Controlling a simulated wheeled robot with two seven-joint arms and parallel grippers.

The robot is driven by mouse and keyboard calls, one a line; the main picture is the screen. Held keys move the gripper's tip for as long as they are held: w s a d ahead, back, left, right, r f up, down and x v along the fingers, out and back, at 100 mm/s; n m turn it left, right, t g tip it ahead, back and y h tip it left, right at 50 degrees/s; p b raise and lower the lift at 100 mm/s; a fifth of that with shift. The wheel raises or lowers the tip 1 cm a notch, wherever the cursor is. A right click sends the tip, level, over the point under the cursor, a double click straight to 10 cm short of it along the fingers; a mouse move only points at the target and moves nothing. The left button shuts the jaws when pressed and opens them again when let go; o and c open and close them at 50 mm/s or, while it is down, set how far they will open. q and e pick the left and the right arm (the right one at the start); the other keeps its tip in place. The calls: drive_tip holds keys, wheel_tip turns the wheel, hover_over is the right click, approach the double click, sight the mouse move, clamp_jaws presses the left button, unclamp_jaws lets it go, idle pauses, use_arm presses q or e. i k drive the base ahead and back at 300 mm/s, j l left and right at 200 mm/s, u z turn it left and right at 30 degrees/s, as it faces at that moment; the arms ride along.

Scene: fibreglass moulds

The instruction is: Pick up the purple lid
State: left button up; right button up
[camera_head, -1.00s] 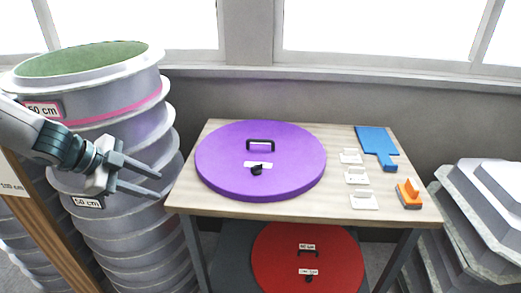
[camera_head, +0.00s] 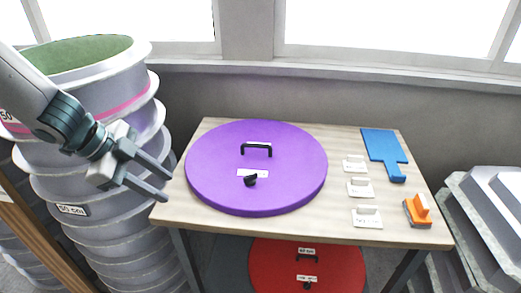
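The purple lid (camera_head: 292,172) is a large round disc lying flat on the wooden table. It has a black bar handle (camera_head: 257,147) near its middle, with a white label and a small black knob in front of it. My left gripper (camera_head: 168,186) is open and empty. In the picture it is just left of the lid, over the table's left edge, with its two fingers apart and pointing right. It does not appear to touch the lid. My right gripper is not in view.
The table (camera_head: 300,225) also bears a blue paddle-shaped tool (camera_head: 380,146), several white labelled pieces (camera_head: 367,216) and an orange-handled brush (camera_head: 419,209). A red lid (camera_head: 325,265) lies below. Stacked grey moulds (camera_head: 95,225) stand left; more moulds (camera_head: 490,215) stand right.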

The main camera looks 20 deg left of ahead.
sight(291, 165)
drive_tip(key=i, duration=1.1)
